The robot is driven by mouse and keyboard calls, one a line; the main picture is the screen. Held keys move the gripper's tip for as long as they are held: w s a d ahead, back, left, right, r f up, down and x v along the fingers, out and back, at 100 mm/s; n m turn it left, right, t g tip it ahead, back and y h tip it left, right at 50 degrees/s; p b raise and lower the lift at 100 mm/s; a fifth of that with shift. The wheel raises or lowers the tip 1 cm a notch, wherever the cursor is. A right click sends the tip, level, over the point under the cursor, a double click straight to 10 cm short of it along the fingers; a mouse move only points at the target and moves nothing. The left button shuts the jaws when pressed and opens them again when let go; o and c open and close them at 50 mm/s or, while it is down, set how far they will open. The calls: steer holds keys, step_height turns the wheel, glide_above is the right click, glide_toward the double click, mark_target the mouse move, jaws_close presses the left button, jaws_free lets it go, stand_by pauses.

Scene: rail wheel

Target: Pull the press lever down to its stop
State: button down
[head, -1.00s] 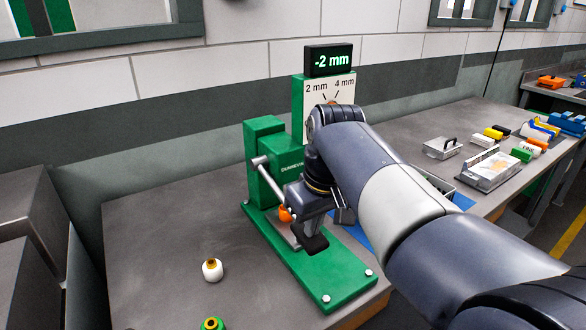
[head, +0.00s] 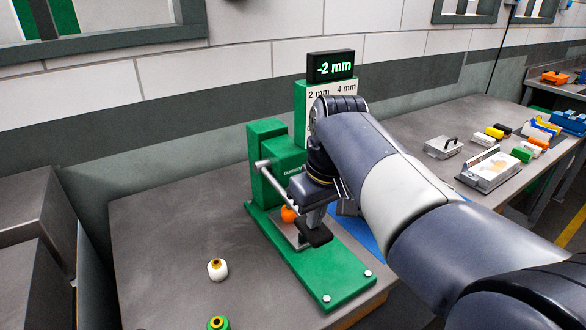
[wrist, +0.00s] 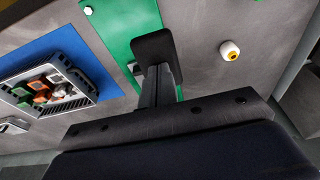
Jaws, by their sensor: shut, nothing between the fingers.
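The green press (head: 268,150) stands on its green base plate (head: 335,275) on the grey bench. Its display (head: 331,67) reads -2 mm. The grey lever rod (head: 270,180) slants down to the right from the press's left side. An orange ball (head: 288,214) shows near its lower end; the join is partly hidden by my gripper. My gripper (head: 314,235) is shut and empty, pointing down over the base plate, just right of the orange ball. I cannot tell whether they touch. In the wrist view, the dark fingers (wrist: 154,60) show over the green plate, with no lever visible.
A white-and-yellow piece (head: 217,270) and a green-and-yellow piece (head: 217,323) stand on the bench to the left. A crate of small parts (wrist: 55,90) lies on a blue mat (wrist: 85,45) beside the press. My arm hides part of the press dial.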

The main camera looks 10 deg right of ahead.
steer(key=shift+r+p, duration=1.85)
step_height(320, 180, up, 4)
steer(key=p, duration=0.3)
steer(key=shift+f+p, duration=0.15)
steer(key=shift+p, duration=0.15)
steer(key=shift+r+p, duration=1.75)
steer(key=shift+r, duration=0.1)
step_height(320, 180, up, 4)
steer(key=p, duration=0.3)
steer(key=shift+f, duration=0.15)
